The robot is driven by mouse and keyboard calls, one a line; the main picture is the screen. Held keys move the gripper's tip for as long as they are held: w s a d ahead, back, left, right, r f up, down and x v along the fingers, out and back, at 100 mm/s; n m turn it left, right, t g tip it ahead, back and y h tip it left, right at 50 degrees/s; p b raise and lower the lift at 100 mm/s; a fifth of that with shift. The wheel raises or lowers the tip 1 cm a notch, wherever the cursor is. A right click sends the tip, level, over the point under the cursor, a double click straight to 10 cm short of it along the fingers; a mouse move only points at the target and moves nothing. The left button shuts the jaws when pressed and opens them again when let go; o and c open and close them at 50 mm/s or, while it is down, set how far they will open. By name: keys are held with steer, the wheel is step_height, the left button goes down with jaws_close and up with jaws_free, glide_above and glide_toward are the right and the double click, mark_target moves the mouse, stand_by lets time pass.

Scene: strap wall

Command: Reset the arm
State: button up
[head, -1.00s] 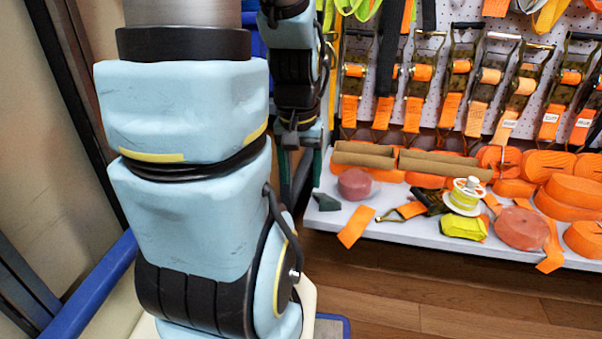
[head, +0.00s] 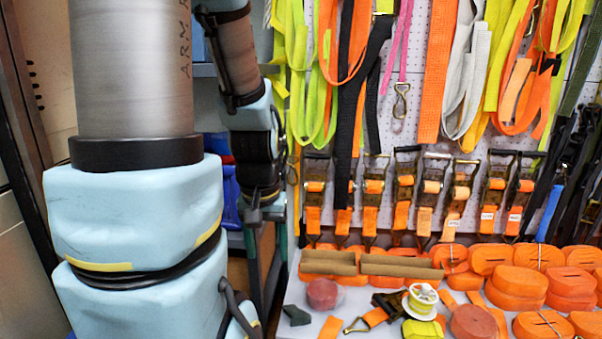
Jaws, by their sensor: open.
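My arm fills the left of the head view, with a large light-blue and grey link (head: 135,215) close to the camera. Its far part hangs down behind, a grey tube, then blue and black wrist parts (head: 256,150). My gripper (head: 263,262) is at the lower end of that part, pointing down, left of the shelf. Its dark fingers look apart, with nothing seen between them. The dark background makes the fingertips hard to make out.
A white shelf (head: 300,322) holds orange strap rolls (head: 515,282), brown tubes (head: 400,268), a red roll (head: 322,293) and a white-yellow spool (head: 421,299). Ratchet straps (head: 405,195) and hanging webbing (head: 440,70) cover the pegboard behind. A tan wall panel stands at the left.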

step_height(320, 180, up, 23)
steer(key=p, duration=2)
steer(key=shift+o, duration=0.2)
steer(key=shift+f, duration=0.15)
